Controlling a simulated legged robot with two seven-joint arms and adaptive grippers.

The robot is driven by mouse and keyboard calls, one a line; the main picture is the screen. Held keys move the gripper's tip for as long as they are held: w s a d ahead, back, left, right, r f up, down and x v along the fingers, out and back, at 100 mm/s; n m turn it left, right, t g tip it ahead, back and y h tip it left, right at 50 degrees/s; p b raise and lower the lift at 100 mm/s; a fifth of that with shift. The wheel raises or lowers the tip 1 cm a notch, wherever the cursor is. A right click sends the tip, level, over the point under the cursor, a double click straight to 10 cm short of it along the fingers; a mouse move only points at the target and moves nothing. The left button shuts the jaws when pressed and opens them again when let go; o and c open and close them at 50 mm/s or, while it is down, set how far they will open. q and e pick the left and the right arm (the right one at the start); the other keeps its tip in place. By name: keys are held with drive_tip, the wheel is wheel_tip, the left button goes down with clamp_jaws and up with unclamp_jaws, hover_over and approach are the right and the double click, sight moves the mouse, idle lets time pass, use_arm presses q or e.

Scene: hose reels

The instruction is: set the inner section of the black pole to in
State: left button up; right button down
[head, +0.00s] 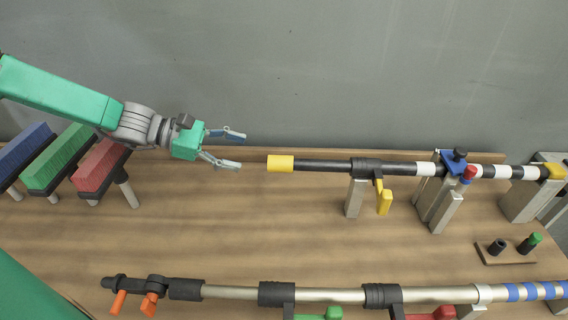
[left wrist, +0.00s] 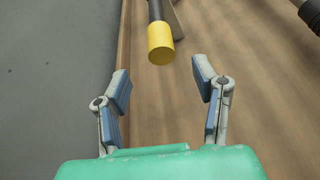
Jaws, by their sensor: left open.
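The black pole (head: 330,167) lies level on grey supports along the back of the wooden table. Its left end carries a yellow cap (head: 280,163), and white bands mark its right part. A clamp with a yellow lever (head: 384,200) sits around its middle. My left gripper (head: 240,151) is open and empty, just left of the yellow cap and apart from it. In the left wrist view the yellow cap (left wrist: 160,42) is ahead of the open fingers (left wrist: 160,88), between their lines. My right gripper is not in view.
A silver pole (head: 340,295) with orange, green and red levers runs along the front. Blue, green and red blocks (head: 98,166) stand on posts at left. A blue clamp (head: 455,160) holds the black pole at right. A small board with pegs (head: 508,252) lies at right. The table's middle is clear.

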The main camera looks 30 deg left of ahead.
sight(281, 164)
use_arm(q)
drive_tip(key=b+x, duration=0.1)
drive_tip(key=x, duration=0.5)
drive_tip(key=b+x, duration=0.1)
drive_tip(key=x, duration=0.3)
drive_tip(key=shift+a+f+b, duration=0.2)
drive_tip(key=shift+f+b, duration=0.05)
drive_tip(key=shift+b, duration=0.1)
drive_tip(key=shift+w+d+f, duration=0.15)
drive_tip(key=shift+w+d, duration=0.25)
drive_tip(key=shift+d, duration=0.55)
drive_tip(key=shift+a, duration=0.1)
clamp_jaws()
drive_tip(key=shift+w, duration=0.1)
